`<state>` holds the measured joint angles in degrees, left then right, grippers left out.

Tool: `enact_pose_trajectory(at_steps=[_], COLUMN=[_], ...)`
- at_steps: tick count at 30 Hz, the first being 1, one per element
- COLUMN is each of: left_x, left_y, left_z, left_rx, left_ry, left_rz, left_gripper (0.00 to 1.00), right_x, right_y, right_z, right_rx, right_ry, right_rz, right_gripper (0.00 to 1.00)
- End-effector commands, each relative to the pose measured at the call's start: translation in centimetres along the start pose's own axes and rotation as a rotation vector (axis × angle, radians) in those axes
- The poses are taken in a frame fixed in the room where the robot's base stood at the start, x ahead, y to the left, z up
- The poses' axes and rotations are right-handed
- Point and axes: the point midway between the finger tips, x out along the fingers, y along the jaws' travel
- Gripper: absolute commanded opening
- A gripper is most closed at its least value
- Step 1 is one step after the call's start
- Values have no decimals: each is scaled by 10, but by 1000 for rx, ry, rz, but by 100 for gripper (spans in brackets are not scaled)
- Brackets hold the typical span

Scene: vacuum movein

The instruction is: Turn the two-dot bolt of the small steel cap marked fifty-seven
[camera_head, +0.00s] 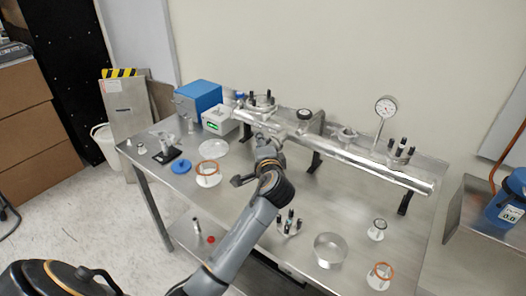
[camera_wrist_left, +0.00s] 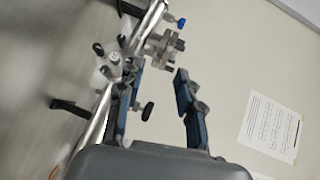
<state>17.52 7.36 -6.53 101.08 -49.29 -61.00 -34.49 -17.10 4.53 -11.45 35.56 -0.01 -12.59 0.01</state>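My left gripper (camera_head: 264,146) is near the left part of a long steel tube (camera_head: 345,155) in the head view. In the left wrist view my left gripper (camera_wrist_left: 160,80) has its two blue fingers apart with nothing between them. A steel flange with upright black bolts (camera_head: 260,105) sits at the tube's left end; another (camera_head: 400,153) sits near its right end. A flange with dark bolts (camera_wrist_left: 112,62) shows left of the fingers in the wrist view. The number fifty-seven and bolt dots are too small to read, so I cannot tell which cap is meant. My right gripper is not in view.
A bolted steel piece (camera_head: 289,224), a steel ring (camera_head: 330,250) and copper-ringed fittings (camera_head: 380,276) stand on the steel table (camera_head: 345,210). A dial gauge (camera_head: 386,107) rises behind the tube. A blue box (camera_head: 199,97) and white box (camera_head: 219,119) are back left.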

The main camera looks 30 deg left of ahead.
Motion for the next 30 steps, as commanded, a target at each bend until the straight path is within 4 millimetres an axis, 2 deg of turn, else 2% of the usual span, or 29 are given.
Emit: enact_pose_trajectory(at_steps=[21, 30], left_x=[-51, -62], left_y=[-2, -1], left_z=[1, 2], left_rx=[-1, -1], left_ry=[0, -1], left_rz=[2, 1], left_gripper=[36, 36], right_x=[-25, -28], right_y=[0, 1], right_z=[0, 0], right_rx=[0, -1], right_ry=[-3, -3], right_rz=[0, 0], right_gripper=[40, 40])
